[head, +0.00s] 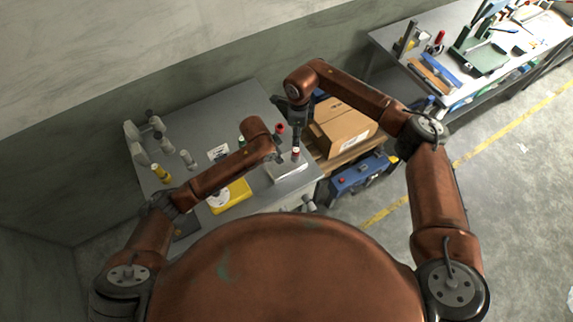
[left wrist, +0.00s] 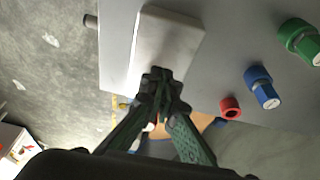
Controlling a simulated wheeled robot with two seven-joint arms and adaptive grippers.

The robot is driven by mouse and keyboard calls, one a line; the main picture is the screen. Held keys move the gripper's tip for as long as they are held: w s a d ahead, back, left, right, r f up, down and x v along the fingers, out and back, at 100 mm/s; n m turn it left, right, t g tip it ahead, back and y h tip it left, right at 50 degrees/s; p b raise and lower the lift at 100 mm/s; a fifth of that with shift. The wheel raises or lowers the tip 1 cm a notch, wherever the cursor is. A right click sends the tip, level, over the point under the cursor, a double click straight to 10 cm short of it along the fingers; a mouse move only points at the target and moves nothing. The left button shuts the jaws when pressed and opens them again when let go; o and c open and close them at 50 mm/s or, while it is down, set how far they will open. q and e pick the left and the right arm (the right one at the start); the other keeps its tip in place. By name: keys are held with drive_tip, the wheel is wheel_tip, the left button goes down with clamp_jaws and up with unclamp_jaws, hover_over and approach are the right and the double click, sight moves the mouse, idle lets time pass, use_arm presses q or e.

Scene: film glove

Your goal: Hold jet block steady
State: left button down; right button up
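My left gripper (head: 277,156) is low over the right part of the grey table, beside a pale flat slab (head: 290,172). In the left wrist view its dark green fingers (left wrist: 160,85) come together in front of the slab, which also shows there (left wrist: 168,45). I cannot make out a jet block for certain; a small dark piece between the fingertips would blend with them. My right gripper (head: 297,122) points down above the table's right part, over a small red-and-white thing (head: 296,152). Its fingers are too small and dark to judge.
In the left wrist view a green knob-like piece (left wrist: 298,38), a blue one (left wrist: 262,88) and a red ring (left wrist: 230,108) line the table. A yellow tray (head: 232,194) lies left. A cardboard box (head: 342,130) and blue toolbox (head: 358,175) stand right of the table.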

sight(281, 166)
use_arm(q)
drive_tip(key=shift+f, duration=0.7)
drive_tip(key=shift+f, duration=0.3)
drive_tip(key=shift+f, duration=0.15)
drive_tip(key=shift+f, duration=0.75)
idle(0.4)
